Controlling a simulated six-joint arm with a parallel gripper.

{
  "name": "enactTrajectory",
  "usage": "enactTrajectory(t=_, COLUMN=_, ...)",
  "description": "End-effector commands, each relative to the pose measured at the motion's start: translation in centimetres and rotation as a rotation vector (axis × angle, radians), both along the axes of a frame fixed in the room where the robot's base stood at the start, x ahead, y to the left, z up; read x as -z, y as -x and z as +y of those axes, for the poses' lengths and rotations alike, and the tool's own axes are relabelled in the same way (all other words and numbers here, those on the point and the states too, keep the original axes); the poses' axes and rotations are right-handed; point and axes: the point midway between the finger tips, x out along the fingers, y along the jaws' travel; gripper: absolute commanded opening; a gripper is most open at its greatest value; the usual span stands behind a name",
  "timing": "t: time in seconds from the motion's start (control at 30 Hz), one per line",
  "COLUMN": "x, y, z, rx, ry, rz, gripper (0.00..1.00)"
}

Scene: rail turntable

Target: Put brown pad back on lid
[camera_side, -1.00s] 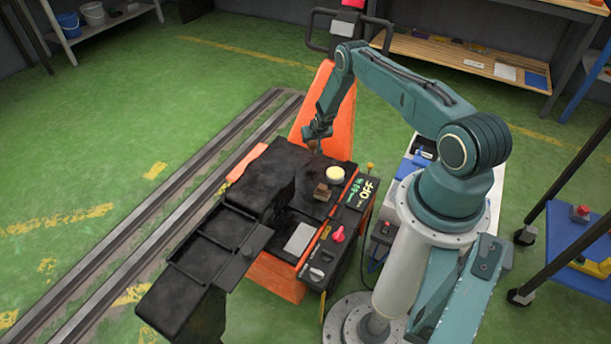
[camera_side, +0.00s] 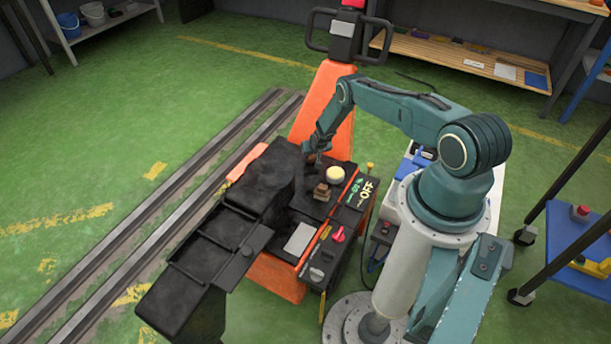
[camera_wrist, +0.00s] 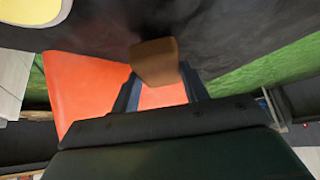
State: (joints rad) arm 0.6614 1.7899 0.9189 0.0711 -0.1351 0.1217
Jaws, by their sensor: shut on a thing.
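My gripper (camera_side: 311,154) points down at the far end of the black cart top, near the foot of the orange column. In the wrist view the fingers (camera_wrist: 158,74) are shut on a small brown pad (camera_wrist: 155,61). The pad's far end is close over a dark surface; I cannot tell whether it touches. In the side view the gripper and arm hide most of the pad. The black lid (camera_side: 265,170) is scuffed and dark; its edges are hard to tell from the cart top.
On the cart top stand a brown block (camera_side: 321,191) and a pale yellow round piece (camera_side: 335,174). A grey plate (camera_side: 299,238) and a red knob (camera_side: 338,235) lie nearer. The orange column (camera_side: 325,105) rises behind the gripper. Rails (camera_side: 190,180) run along the left.

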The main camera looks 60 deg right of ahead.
Motion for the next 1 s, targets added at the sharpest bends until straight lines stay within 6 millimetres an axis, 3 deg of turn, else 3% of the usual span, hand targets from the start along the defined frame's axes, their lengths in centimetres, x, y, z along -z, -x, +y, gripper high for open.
enactTrajectory(t=0.23, x=1.8, y=0.1, z=0.1, rx=0.000, ry=-0.001, rz=0.001, gripper=0.20)
enactTrajectory(t=0.73, x=2.3, y=0.1, z=0.0, rx=0.000, ry=0.000, rz=0.000, gripper=0.20)
enactTrajectory(t=0.77, x=2.3, y=0.0, z=0.0, rx=0.000, ry=-0.001, rz=0.001, gripper=0.46)
enactTrajectory(t=0.87, x=2.3, y=0.0, z=0.0, rx=0.000, ry=-0.001, rz=0.001, gripper=0.66)
enactTrajectory(t=1.0, x=2.3, y=0.0, z=0.0, rx=0.000, ry=-0.001, rz=0.001, gripper=0.66)
